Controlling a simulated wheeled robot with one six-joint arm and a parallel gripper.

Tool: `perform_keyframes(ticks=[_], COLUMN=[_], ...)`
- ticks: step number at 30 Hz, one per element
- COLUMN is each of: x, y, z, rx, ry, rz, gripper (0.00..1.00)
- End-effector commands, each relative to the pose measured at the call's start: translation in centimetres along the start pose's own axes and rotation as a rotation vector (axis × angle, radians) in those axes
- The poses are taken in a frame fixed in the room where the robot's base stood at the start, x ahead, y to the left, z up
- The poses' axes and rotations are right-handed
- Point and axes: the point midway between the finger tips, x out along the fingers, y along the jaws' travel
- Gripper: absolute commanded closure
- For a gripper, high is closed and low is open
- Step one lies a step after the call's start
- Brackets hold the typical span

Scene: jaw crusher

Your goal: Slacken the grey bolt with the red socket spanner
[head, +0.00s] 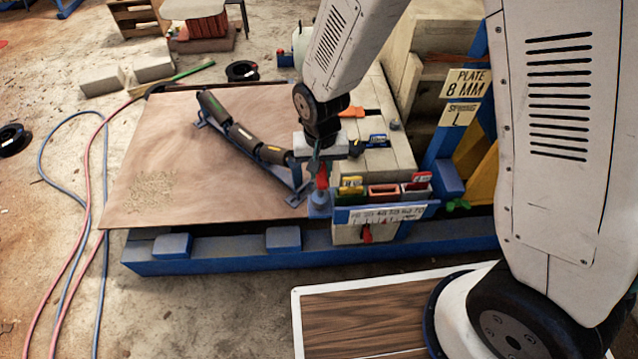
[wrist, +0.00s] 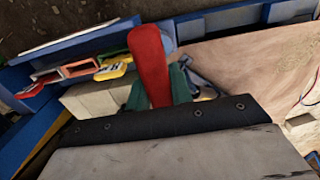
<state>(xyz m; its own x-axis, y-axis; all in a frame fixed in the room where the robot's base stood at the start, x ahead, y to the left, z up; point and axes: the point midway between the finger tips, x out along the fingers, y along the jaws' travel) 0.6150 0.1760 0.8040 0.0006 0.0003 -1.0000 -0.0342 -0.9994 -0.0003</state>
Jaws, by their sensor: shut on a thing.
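My gripper (head: 319,163) points down over the front edge of the blue-framed bench. It is shut on the red socket spanner (head: 322,180), which hangs roughly upright below the jaws. In the wrist view the red spanner (wrist: 149,58) stands between the green fingers of my gripper (wrist: 160,92). Its lower end is at or just over a blue-grey round piece (head: 319,203) at the bench corner; I cannot tell whether they touch. I cannot make out the grey bolt for certain; the spanner and gripper may hide it.
Coloured trays (head: 383,190) and a scale plate (head: 380,214) sit just right of the spanner. A roller frame (head: 245,140) lies on the brown sheet (head: 160,150) to the left. Hoses (head: 75,230) cross the floor at left.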

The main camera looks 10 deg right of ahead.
Motion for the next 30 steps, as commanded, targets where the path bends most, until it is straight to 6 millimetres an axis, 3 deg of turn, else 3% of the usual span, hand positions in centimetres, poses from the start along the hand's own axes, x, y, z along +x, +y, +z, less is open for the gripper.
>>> perform_keyframes(ticks=[30], x=[-1.8], y=[0.0], z=[0.0], rx=[0.000], ry=[0.001], rz=[-0.001], gripper=[1.00])
